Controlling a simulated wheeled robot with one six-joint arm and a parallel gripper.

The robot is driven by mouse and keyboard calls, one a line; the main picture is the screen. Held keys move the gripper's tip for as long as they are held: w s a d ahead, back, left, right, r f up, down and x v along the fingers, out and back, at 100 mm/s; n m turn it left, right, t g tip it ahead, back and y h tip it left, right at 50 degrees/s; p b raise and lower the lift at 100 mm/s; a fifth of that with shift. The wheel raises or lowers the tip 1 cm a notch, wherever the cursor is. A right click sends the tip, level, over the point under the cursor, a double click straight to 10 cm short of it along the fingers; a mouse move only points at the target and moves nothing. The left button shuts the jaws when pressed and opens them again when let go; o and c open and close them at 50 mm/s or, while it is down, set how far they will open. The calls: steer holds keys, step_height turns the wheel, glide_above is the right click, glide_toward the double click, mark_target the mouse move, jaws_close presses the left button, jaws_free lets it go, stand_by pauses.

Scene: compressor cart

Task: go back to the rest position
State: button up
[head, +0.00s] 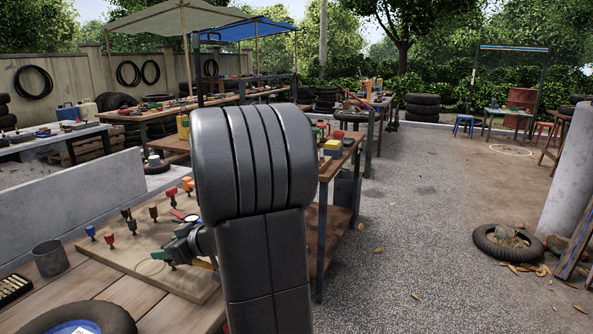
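My arm's large dark link fills the middle of the head view and hides much of what lies behind it. What looks like my gripper (180,246) shows as dark parts just left of that link, over the right side of a wooden board (130,262). Small green and yellow parts show close to it. I cannot tell whether these belong to it or to things on the board. Its fingers are too small and too covered to tell whether they are open or shut.
The board carries several coloured fittings and lies on a plank table with a grey cup (50,258) and a black tire (77,318). A grey slab (75,200) stands behind. A workbench (335,165) is close on the right. Gravel floor (430,220) is open farther right, with a tire (507,246).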

steer(key=shift+a+r+p, duration=0.15)
steer(key=shift+r+p, duration=1.15)
steer(key=shift+p, duration=0.65)
steer(key=shift+f+p, duration=0.15)
steer(key=shift+p, duration=0.4)
steer(key=shift+f, duration=0.15)
steer(key=shift+p, duration=0.35)
